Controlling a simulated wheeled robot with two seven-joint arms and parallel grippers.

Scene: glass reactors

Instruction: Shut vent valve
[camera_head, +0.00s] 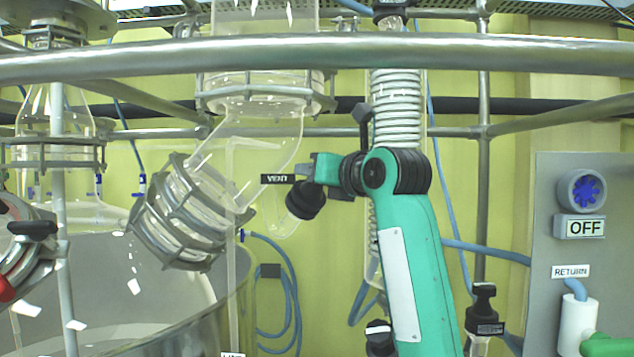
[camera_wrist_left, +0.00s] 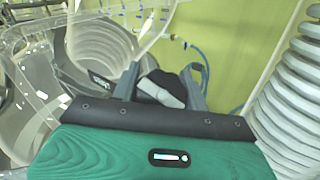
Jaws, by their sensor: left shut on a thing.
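The vent valve's black knob (camera_head: 305,200) sits on a glass side branch, beside a black VENT label (camera_head: 278,179) in the head view. My left gripper (camera_head: 308,180) reaches it from the right and is shut on the knob. In the left wrist view the knob (camera_wrist_left: 163,86) shows as a black and pale grey piece between the two grey fingers of my left gripper (camera_wrist_left: 163,88). The label (camera_wrist_left: 100,78) shows just left of the fingers, at a slant. The fingers partly hide the knob in the head view. My right gripper is not in view.
A clamped glass flange (camera_head: 185,215) lies left of the valve, above a large glass vessel (camera_head: 120,270). A coiled glass condenser (camera_head: 397,110) stands behind my arm. A steel rail (camera_head: 300,57) crosses above. A panel with an OFF sign (camera_head: 585,227) is at right.

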